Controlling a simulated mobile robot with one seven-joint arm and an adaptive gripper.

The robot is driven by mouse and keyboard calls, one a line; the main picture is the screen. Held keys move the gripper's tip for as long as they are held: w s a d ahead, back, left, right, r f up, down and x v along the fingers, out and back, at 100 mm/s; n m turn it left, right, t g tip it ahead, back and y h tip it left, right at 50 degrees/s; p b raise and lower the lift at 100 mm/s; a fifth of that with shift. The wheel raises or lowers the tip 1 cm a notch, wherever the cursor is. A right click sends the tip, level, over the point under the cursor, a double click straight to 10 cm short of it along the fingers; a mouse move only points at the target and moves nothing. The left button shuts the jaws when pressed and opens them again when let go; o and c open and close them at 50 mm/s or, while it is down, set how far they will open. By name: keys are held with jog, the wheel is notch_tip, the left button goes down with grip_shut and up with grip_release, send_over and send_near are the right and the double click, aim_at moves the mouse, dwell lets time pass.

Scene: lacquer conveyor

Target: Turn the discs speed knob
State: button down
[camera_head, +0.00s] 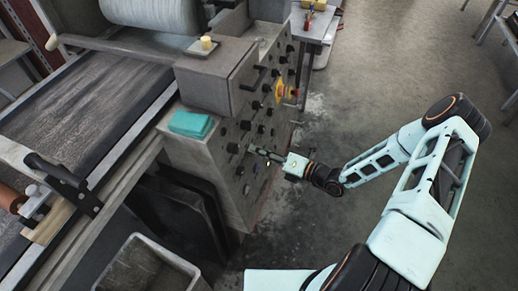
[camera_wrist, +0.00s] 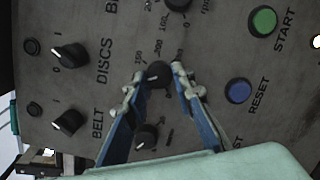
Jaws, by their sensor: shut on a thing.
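The discs speed knob (camera_wrist: 157,74) is a small black dial on the grey control panel. It sits in line with the DISCS label and has a printed number scale around it. My gripper (camera_wrist: 160,76) has one finger on each side of this knob and is shut on it. In the head view my gripper (camera_head: 252,150) reaches the panel face from the right. The knob is too small to make out there.
The panel also holds the DISCS switch (camera_wrist: 70,56), the BELT switch (camera_wrist: 68,122), a lower dial (camera_wrist: 146,137), a green START button (camera_wrist: 263,21) and a blue RESET button (camera_wrist: 238,91). A teal block (camera_head: 191,124) lies on the machine. Floor to the right is clear.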

jog(key=shift+m, duration=0.3)
jog(key=c, duration=1.6)
grip_release()
jog(key=shift+d, duration=0.1)
jog(key=v, duration=1.2)
